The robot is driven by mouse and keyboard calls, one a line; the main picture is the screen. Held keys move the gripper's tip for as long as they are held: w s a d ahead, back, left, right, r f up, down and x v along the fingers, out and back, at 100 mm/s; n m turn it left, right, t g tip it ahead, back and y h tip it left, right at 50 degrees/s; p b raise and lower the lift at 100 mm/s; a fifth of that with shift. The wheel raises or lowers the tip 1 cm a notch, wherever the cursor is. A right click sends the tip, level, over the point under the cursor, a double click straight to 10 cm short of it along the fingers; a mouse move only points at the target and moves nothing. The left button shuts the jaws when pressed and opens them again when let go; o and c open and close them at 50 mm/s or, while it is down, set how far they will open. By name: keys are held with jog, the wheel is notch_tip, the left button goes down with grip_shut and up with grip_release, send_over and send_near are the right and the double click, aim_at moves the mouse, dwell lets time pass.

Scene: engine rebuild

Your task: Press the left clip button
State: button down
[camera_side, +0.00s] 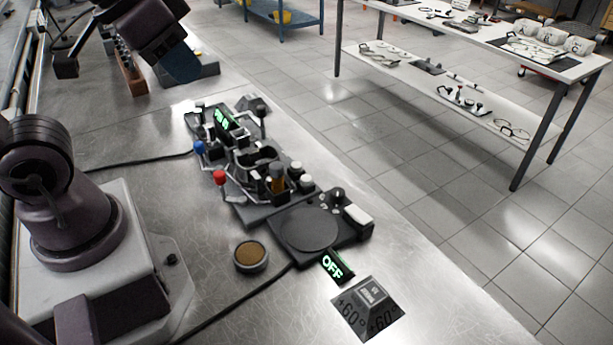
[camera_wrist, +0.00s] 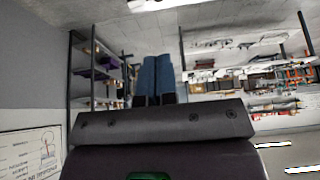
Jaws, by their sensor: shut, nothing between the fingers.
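A dark clip fixture (camera_side: 250,160) with a lit green display (camera_side: 227,122), a blue-knobbed lever (camera_side: 199,147) and a red-knobbed lever (camera_side: 219,178) stands on the metal bench. Small white-topped pieces (camera_side: 306,181) show at its near right end. I cannot tell which part is the left clip button. My gripper (camera_wrist: 155,75) shows its two blue fingers side by side and shut, with nothing between them. The wrist view shows shelves and the room, not the fixture.
A dark device with a round plate (camera_side: 309,228) and a green OFF display (camera_side: 337,266) sits at the fixture's near end. A round brown-topped pot (camera_side: 250,256), a grey ±60° block (camera_side: 370,310) and black cables lie nearby. A brown rack (camera_side: 128,75) stands farther back.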

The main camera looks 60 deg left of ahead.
jog(key=h, duration=0.7)
send_over(305, 176)
notch_tip(305, 176, down, 19)
jog(key=shift+w+m+t, duration=0.1)
jog(key=shift+m+t, duration=0.2)
jog(key=shift+m, duration=0.1)
jog(key=shift+f, duration=4.45)
